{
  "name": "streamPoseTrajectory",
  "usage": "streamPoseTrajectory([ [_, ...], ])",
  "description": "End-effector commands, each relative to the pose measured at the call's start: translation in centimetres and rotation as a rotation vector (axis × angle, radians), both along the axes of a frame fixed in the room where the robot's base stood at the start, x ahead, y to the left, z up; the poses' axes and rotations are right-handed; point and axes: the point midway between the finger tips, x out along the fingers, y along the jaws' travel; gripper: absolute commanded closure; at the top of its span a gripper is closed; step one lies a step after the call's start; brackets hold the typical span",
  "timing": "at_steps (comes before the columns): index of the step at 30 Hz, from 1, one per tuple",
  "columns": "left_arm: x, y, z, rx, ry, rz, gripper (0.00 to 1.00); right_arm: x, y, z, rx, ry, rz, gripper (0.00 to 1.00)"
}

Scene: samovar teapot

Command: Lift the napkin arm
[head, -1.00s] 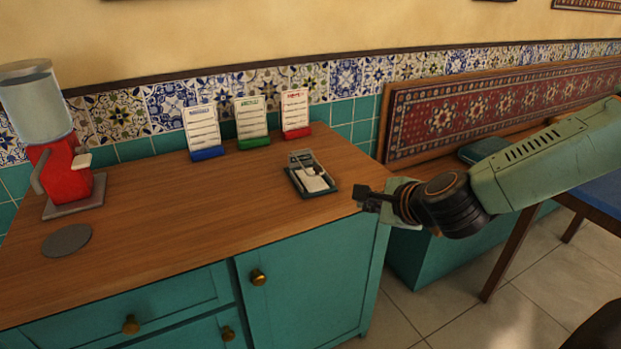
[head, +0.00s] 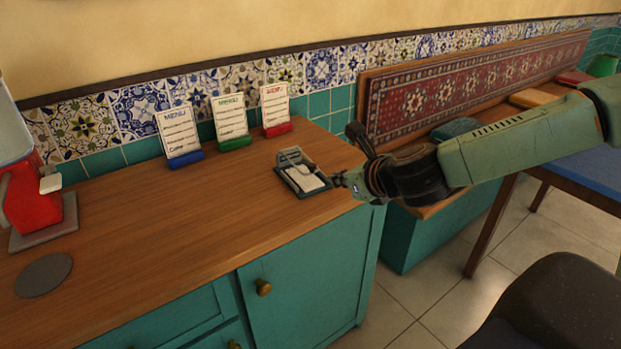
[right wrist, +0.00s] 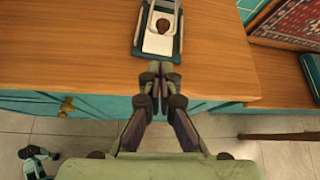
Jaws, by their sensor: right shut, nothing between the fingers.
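The napkin holder (head: 302,183) is a small dark tray with white napkins (head: 307,180) in it, near the right end of the wooden counter. A grey arm (head: 290,157) shows at its back edge in the head view. My left gripper is out of view.
Three menu stands, blue (head: 180,137), green (head: 231,121) and red (head: 276,111), stand behind the holder near the tiled wall. A red dispenser (head: 35,198) and a grey disc (head: 43,275) are at the left. The counter (head: 190,230) between is clear. A bench (head: 440,225) is at the right.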

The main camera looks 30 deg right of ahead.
Motion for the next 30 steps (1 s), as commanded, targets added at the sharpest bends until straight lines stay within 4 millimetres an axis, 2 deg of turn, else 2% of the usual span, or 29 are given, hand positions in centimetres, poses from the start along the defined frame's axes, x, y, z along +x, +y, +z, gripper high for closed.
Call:
streamPoseTrajectory([
  [7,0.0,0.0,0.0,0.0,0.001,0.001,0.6,-0.3,-0.1,0.0,0.121,-0.001,-0.075,1.0],
  [20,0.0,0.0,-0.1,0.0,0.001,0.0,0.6,-0.3,-0.1,-0.1,0.137,0.0,-0.087,1.0],
  [30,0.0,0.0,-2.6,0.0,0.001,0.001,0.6,1.4,0.0,-1.4,0.129,0.001,-0.084,1.0],
])
